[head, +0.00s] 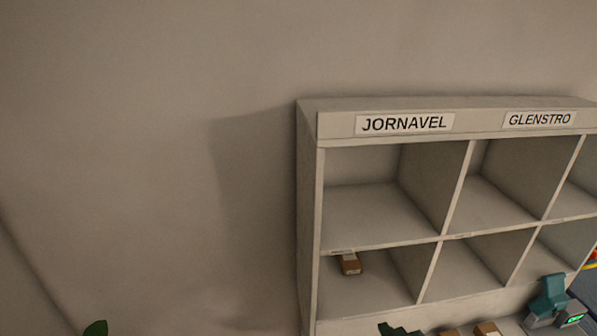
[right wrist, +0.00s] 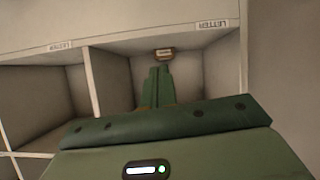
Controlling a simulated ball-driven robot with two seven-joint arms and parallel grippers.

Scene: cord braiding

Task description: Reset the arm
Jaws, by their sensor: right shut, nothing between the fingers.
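My right gripper shows at the bottom edge of the head view (head: 400,329) as a dark green shape, mostly cut off. In the right wrist view its fingers (right wrist: 157,86) are together with nothing between them. They point toward a compartment that holds a small brown box (right wrist: 164,54). The box lies beyond the fingertips; I cannot tell the exact gap.
A pale shelf unit (head: 308,200) labelled JORNAVEL and GLENSTRO stands against the wall. A small brown box (head: 350,264) lies in its lower left compartment. A teal device (head: 549,296) and brown boxes (head: 487,329) are at lower right. Bare wall fills the left.

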